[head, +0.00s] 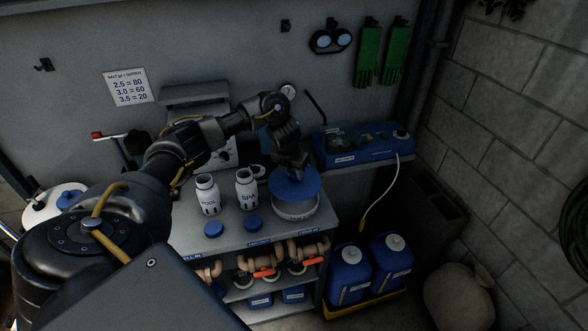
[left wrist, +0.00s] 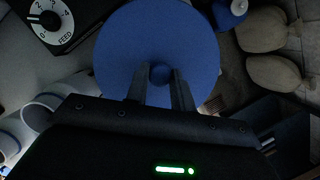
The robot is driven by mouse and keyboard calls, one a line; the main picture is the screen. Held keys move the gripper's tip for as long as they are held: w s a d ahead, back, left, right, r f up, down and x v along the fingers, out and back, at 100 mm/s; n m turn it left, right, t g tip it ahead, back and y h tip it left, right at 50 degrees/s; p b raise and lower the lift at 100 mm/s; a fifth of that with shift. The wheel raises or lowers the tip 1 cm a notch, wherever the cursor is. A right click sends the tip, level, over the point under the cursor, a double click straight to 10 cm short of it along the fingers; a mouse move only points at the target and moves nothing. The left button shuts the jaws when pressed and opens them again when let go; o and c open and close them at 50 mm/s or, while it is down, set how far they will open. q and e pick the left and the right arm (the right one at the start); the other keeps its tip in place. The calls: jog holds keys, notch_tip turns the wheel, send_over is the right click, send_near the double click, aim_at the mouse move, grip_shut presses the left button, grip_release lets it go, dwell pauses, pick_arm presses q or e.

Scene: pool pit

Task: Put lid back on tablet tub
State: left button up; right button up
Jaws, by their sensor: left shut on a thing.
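The blue round lid (head: 293,184) is held by my left gripper (head: 290,160) over the tablet tub. In the left wrist view the lid (left wrist: 157,40) fills the upper middle, and my left gripper (left wrist: 160,80) is shut on its small centre knob. The white tablet tub (head: 296,209) stands on the bench's right part. The lid covers the tub's back rim from above, while its front wall and front rim show. The lid looks tilted or raised off the tub; I cannot tell whether they touch. My right gripper does not show.
A blue case (head: 368,146) stands behind right.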

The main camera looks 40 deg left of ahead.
aim_at(293, 182)
pick_arm(q)
jog(key=shift+f, duration=0.15)
notch_tip(293, 182, down, 4)
jog(key=b, duration=0.4)
jog(key=shift+f, duration=0.15)
jog(key=shift+f+b, duration=0.85)
jog(key=shift+f, duration=0.05)
dwell(0.5)
jog(key=shift+f, duration=0.15)
dwell(0.5)
dwell(0.7)
jog(key=o, duration=1.5)
jog(key=shift+d, duration=0.1)
